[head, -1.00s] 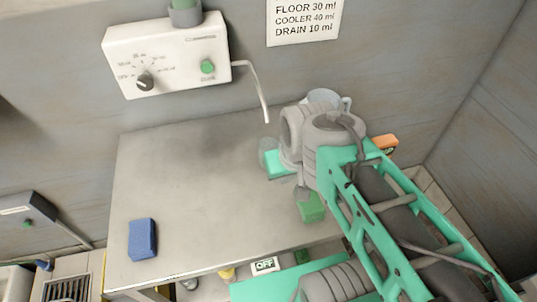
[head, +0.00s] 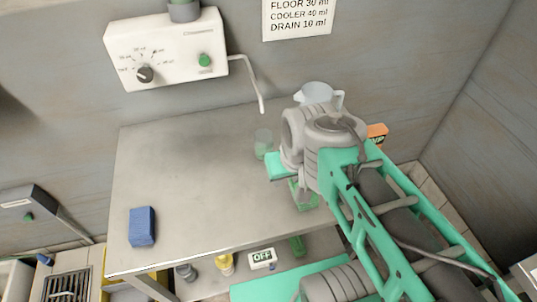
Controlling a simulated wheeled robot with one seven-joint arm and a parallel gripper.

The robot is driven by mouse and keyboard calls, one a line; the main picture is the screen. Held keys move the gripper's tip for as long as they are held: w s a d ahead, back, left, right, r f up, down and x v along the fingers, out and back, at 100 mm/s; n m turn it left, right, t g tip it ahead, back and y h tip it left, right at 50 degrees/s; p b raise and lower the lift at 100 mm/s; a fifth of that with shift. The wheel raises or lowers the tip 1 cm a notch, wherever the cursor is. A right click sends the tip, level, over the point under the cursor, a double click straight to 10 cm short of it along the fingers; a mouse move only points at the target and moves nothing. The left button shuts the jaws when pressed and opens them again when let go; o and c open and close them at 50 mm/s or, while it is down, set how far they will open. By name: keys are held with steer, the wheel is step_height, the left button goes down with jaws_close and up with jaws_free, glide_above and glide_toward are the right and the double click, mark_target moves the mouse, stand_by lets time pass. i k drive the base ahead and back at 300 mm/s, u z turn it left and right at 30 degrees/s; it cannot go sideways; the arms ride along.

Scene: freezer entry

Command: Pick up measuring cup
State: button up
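A small clear cup (head: 262,142) stands on the steel table, left of my arm's end. A larger clear jug with a handle (head: 317,94) shows behind the arm's end, its lower part hidden. I cannot tell for sure which of the two is the measuring cup. My gripper (head: 278,169) shows only as a teal piece close in front of the small cup. Its fingertips are mostly hidden behind my wrist, so I cannot tell whether it is open or touching the cup.
A blue sponge (head: 142,227) lies at the table's (head: 185,190) front left. A green object (head: 304,196) is beside my wrist and an orange one (head: 377,134) is behind the arm. A dispenser (head: 167,50) with a spout hangs on the wall. The table's middle is clear.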

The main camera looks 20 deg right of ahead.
mark_target(263, 139)
steer(key=k, duration=0.85)
steer(key=u, duration=1.35)
steer(key=i, duration=0.65)
steer(key=z, duration=0.85)
steer(key=i, duration=0.45)
steer(key=u, duration=0.1)
